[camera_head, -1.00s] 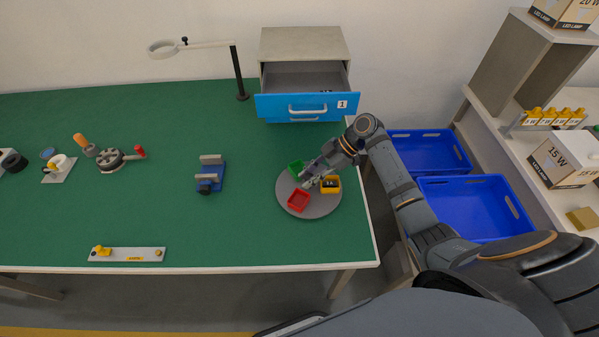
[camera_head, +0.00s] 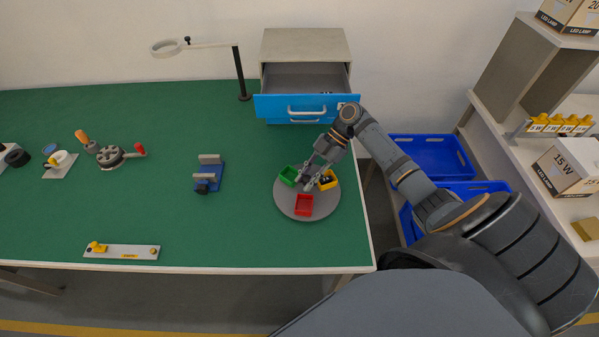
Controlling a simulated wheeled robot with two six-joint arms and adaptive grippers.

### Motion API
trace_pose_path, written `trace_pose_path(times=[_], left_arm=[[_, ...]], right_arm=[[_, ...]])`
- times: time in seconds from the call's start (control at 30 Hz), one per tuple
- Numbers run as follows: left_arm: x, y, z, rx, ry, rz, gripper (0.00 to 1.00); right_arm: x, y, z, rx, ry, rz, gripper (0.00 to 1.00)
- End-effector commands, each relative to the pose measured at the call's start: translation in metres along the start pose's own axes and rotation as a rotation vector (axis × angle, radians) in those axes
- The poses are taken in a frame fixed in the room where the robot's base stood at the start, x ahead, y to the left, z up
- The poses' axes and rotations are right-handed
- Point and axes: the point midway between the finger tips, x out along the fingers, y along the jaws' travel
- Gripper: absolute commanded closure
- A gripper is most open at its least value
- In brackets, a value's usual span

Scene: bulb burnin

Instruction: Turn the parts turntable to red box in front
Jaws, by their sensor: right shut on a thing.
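The round grey parts turntable (camera_head: 284,205) lies on the green table near its right edge. On it stand the red box (camera_head: 304,206) at the front, the green box (camera_head: 288,175) at the back left and the yellow box (camera_head: 328,181) at the back right, with dark parts in it. My right gripper (camera_head: 305,182) reaches down over the middle of the turntable, between the boxes. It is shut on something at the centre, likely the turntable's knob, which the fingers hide. My left gripper is not in view.
A drawer unit with an open blue drawer (camera_head: 290,107) stands behind the turntable. A blue vise (camera_head: 209,178) sits to the left. A magnifier lamp (camera_head: 240,75) stands at the back. Blue bins (camera_head: 430,157) and a shelf are to the right. The table's front middle is clear.

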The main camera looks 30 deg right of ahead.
Motion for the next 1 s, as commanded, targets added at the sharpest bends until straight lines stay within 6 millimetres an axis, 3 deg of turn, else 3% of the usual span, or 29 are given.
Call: trace_pose_path(times=[0.67,0.7,0.73,1.0], left_arm=[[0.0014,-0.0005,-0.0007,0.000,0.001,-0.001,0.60],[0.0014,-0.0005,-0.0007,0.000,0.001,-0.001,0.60],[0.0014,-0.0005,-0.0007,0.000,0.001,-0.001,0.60],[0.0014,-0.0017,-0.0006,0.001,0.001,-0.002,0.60]], right_arm=[[-0.0047,-0.0048,0.0048,-0.011,-0.001,-0.010,1.00],[-0.0047,-0.0048,0.0048,-0.011,-0.001,-0.010,0.72],[-0.0047,-0.0048,0.0047,-0.011,-0.001,-0.010,0.68],[-0.0046,-0.0049,0.0046,-0.011,0.000,-0.010,0.65]])
